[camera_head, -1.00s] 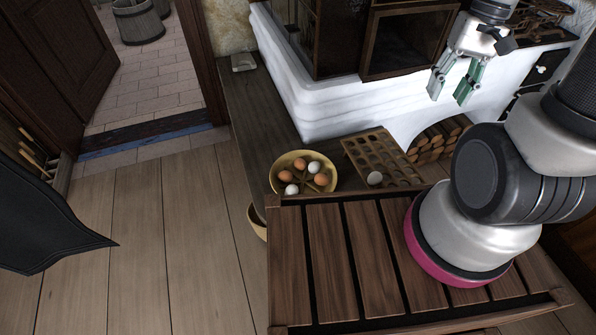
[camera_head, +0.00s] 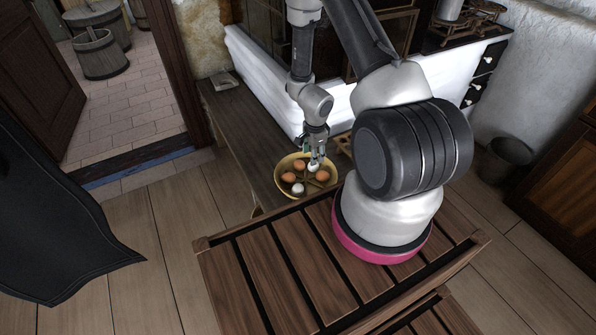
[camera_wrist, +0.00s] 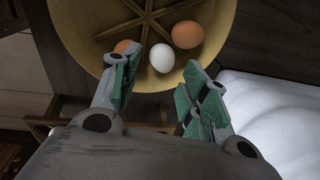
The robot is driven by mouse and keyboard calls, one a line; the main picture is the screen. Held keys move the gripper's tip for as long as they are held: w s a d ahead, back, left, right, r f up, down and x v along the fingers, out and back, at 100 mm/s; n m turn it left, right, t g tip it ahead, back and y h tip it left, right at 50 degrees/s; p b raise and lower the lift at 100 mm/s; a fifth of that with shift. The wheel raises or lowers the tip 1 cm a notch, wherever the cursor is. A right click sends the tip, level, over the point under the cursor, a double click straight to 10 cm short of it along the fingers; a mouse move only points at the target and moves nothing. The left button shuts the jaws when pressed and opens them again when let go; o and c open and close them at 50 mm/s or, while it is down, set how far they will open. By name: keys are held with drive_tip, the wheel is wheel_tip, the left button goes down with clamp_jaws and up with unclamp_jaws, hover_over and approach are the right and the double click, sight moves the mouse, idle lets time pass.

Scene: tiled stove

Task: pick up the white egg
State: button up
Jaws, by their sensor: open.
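A round yellowish bowl (camera_head: 335,187) with dividers holds several eggs, brown and white. One white egg (camera_head: 314,166) lies near the bowl's far side, just below my gripper (camera_head: 317,157). A second white egg (camera_head: 298,189) lies at the bowl's near side. In the wrist view my gripper (camera_wrist: 158,74) is open and empty, with its green-padded fingers apart. A white egg (camera_wrist: 162,57) shows in the gap between the fingertips, near the bowl's rim. A brown egg (camera_wrist: 187,34) lies beside it to the right. Another brown egg (camera_wrist: 122,47) is partly hidden by the left finger.
The bowl stands on a dark wooden bench (camera_head: 240,125) beside the white stove (camera_head: 262,75). A wooden egg tray (camera_head: 343,143) is mostly hidden behind my arm. A bucket (camera_head: 506,160) stands on the floor at right. The bench left of the bowl is clear.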

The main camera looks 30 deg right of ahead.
drive_tip(key=shift+d, duration=0.45)
drive_tip(key=shift+w+f+h, duration=0.1)
drive_tip(key=shift+h, duration=0.2)
drive_tip(key=shift+m, duration=0.3)
drive_tip(key=shift+w+d+f, duration=0.1)
drive_tip(key=shift+w+f, duration=0.1)
drive_tip(key=shift+f, duration=1)
drive_tip(key=shift+w+d+f, duration=0.1)
drive_tip(key=shift+w+f, duration=0.15)
drive_tip(key=shift+f, duration=1)
drive_tip(key=shift+w+d+f, duration=0.1)
drive_tip(key=shift+w+f, duration=0.1)
drive_tip(key=shift+f, duration=1)
drive_tip(key=c, duration=0.4)
